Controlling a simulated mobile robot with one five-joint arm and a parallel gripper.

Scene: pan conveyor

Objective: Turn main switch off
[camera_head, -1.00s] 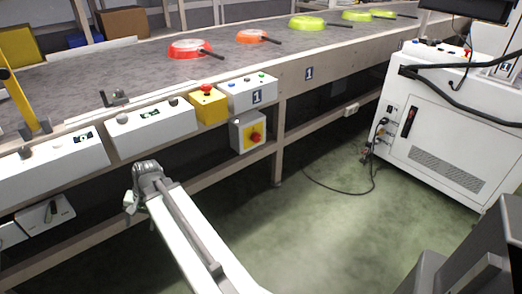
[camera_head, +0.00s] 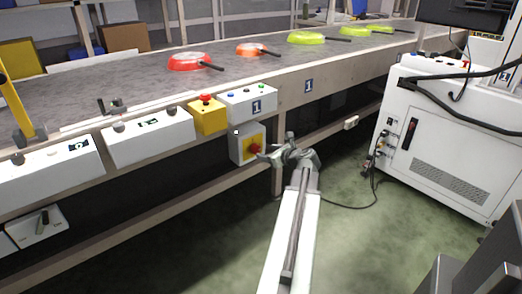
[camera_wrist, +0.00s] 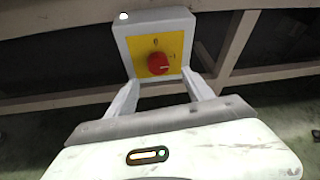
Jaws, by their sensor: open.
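The main switch is a red rotary knob (camera_head: 254,148) on a yellow plate, on the front of a grey-white box (camera_head: 240,143) under the conveyor edge. In the wrist view the knob (camera_wrist: 158,64) sits ahead of my gripper, with a mark above it and another at its right. I cannot tell its exact setting. My gripper (camera_head: 274,147) is open and empty, just right of and in front of the box in the head view. In the wrist view the fingers of my gripper (camera_wrist: 160,86) point at the box, one to each side of the knob, apparently short of it.
A yellow box with a red button (camera_head: 207,116) and a white button box (camera_head: 248,101) sit above the switch. The conveyor (camera_head: 130,85) carries red, orange and yellow-green pans. A conveyor leg (camera_head: 278,168) stands near my gripper. A white cabinet (camera_head: 440,130) stands right; green floor lies between.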

